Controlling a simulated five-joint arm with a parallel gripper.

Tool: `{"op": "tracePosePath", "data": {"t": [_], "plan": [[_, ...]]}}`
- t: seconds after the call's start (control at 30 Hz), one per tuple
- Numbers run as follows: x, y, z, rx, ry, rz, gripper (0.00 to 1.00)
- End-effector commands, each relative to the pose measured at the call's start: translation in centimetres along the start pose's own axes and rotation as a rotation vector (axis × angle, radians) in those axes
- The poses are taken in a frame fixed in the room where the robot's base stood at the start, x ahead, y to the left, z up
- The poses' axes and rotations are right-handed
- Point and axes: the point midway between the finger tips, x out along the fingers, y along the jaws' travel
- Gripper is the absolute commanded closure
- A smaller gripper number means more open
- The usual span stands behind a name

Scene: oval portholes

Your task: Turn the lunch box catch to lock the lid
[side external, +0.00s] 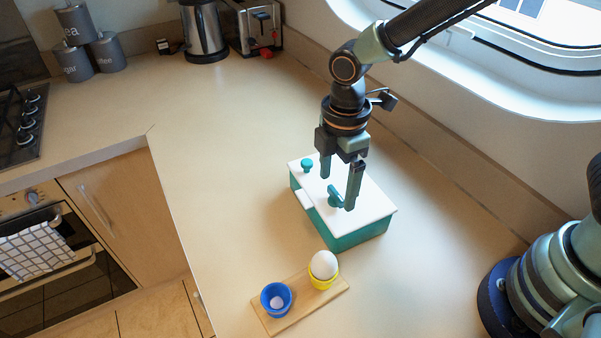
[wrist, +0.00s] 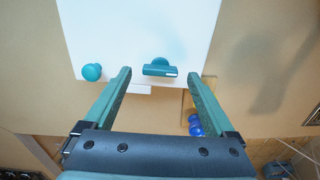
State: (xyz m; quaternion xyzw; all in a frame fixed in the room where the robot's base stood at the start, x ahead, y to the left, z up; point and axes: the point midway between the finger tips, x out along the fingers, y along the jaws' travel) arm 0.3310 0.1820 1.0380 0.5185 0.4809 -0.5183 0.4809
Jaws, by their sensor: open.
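The lunch box (side external: 349,237) stands on the worktop, a teal box with a white lid (side external: 371,204). The lid also fills the top of the wrist view (wrist: 140,30). The teal catch (side external: 335,196) sits on the lid; in the wrist view the catch (wrist: 159,68) is a bar lying roughly crosswise, with a white mark at its right end. A round teal knob (side external: 307,165) is on the lid, left of the catch in the wrist view (wrist: 92,72). My gripper (side external: 338,192) is open above the lid. In the wrist view its fingertips (wrist: 160,76) stand apart on either side of the catch.
A wooden board (side external: 290,317) in front of the box carries a blue egg cup (side external: 276,299) and a yellow egg cup (side external: 323,276) with an egg. Canisters (side external: 75,60), a kettle (side external: 204,30) and a toaster (side external: 254,25) stand at the back. The worktop left of the box is clear.

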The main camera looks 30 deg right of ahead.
Motion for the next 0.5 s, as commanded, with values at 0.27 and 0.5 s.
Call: {"op": "tracePosePath", "data": {"t": [0.27, 0.5], "plan": [[-5.7, 0.1, -0.1, 0.000, 0.004, 0.006, 0.10], [-9.4, 0.0, 0.0, 0.000, 0.002, 0.002, 0.10]]}}
